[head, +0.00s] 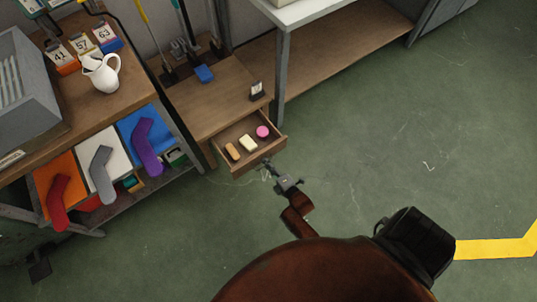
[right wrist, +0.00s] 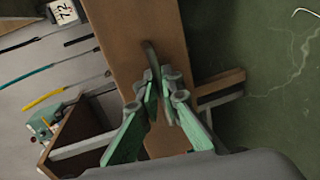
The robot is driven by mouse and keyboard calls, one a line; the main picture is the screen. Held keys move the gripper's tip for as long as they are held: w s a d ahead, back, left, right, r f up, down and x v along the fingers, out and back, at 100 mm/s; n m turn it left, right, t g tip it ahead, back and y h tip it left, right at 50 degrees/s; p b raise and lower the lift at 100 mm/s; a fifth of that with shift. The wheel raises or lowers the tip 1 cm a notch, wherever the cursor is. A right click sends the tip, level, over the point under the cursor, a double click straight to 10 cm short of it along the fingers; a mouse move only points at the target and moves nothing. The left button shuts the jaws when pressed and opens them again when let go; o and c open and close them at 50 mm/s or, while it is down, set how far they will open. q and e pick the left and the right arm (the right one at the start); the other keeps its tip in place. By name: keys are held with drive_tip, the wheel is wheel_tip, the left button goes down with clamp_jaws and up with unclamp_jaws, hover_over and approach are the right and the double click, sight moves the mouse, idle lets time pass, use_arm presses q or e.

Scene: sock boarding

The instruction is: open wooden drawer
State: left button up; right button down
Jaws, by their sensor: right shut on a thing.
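The wooden drawer (head: 238,169) stands pulled out from the low wooden cabinet (head: 205,100), with its inside showing. In it lie an orange-brown bar (head: 232,151), a cream block (head: 248,143) and a round pink piece (head: 262,131). My right gripper (head: 268,172) is at the drawer's front. In the right wrist view my right gripper (right wrist: 160,80) is shut on the grey curved handle (right wrist: 151,55) of the drawer front (right wrist: 135,35). My left gripper is in neither view.
A small number sign (head: 257,90) and a blue block (head: 204,74) sit on the cabinet top. A workbench (head: 125,92) with a white jug (head: 101,72) stands at left, socks on boards hanging at its front. Green floor (head: 390,120) is clear to the right.

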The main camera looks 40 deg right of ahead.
drive_tip(key=c, duration=2.4)
unclamp_jaws()
drive_tip(key=shift+s, duration=0.1)
